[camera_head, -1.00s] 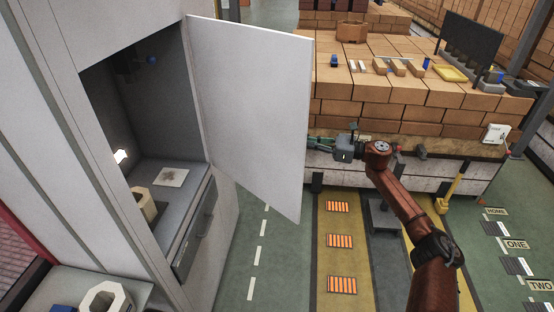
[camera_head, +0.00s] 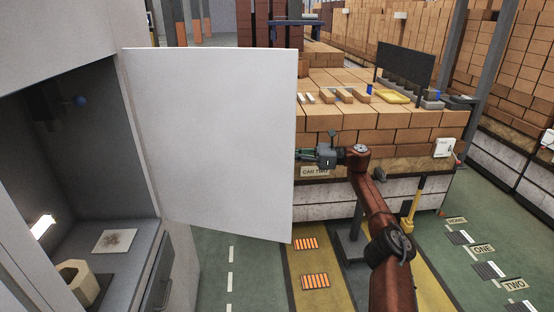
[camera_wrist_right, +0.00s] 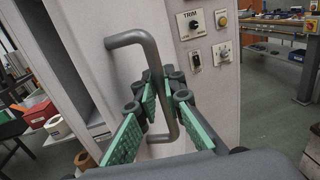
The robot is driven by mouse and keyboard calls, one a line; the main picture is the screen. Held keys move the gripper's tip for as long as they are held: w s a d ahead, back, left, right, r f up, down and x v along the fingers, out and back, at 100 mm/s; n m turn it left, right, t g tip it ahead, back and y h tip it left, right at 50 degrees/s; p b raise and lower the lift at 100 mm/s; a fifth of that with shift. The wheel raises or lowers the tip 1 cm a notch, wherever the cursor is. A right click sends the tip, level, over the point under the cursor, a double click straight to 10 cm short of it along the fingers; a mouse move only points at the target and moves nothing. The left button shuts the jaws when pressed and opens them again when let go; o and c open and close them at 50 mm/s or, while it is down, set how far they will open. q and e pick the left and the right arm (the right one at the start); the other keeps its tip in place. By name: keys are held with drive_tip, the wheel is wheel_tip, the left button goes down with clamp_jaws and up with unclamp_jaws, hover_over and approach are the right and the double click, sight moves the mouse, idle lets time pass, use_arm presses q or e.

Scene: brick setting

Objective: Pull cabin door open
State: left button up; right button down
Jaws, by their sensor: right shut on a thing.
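The white cabin door (camera_head: 215,135) hangs open in the head view, its broad flat face towards me. The cabin's grey inside (camera_head: 95,160) shows at the left. My right gripper (camera_head: 303,153) is at the door's free edge, its fingertips partly hidden behind the door. In the right wrist view, my right gripper (camera_wrist_right: 166,100) has its green-padded fingers shut around the upright bar of a grey door handle (camera_wrist_right: 127,39). The handle is hidden in the head view. My left gripper is not in view.
Inside the cabin are a lit lamp (camera_head: 43,226), a small stained plate (camera_head: 115,241) and a pale hollow block (camera_head: 78,283). A brick-built bench (camera_head: 385,125) stands behind my right arm. A yellow-handled tool (camera_head: 412,205) leans near it. Green floor (camera_head: 215,265) is clear below the door.

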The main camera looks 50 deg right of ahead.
idle(0.3)
drive_tip(key=c, duration=2.3)
unclamp_jaws()
drive_tip(key=shift+w+a+f, duration=0.1)
drive_tip(key=shift+w, duration=0.05)
drive_tip(key=shift+v, duration=3.85)
